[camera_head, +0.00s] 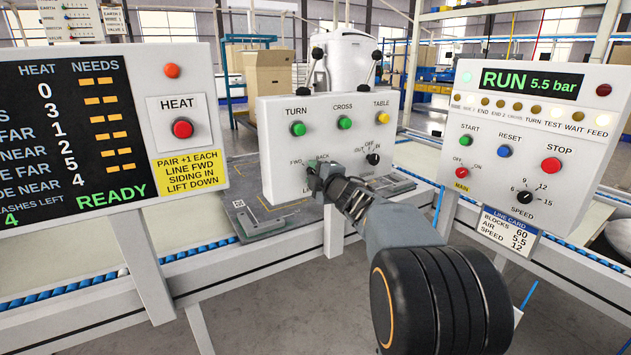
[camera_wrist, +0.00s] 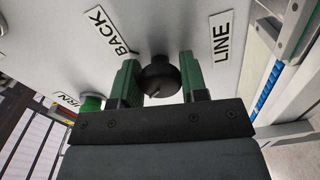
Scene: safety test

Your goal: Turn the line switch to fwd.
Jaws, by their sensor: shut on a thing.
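The line switch (camera_wrist: 160,72) is a round black knob on the white panel (camera_head: 285,155), and it sits between my two green fingers in the wrist view. My gripper (camera_wrist: 158,85) is shut on it. In the wrist view the BACK label (camera_wrist: 110,31) is at the knob's upper left and the LINE label (camera_wrist: 221,38) at its right. In the head view my gripper (camera_head: 317,180) is at the lower middle of the panel and hides the knob. The FWD label (camera_head: 296,162) shows just left of it. I cannot tell which way the knob points.
The same panel holds the green TURN button (camera_head: 298,129), green CROSS button (camera_head: 344,122), yellow TABLE button (camera_head: 382,118) and a black OFF knob (camera_head: 373,159) close to my gripper. A HEAT board (camera_head: 188,95) stands left and a RUN panel (camera_head: 590,125) right.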

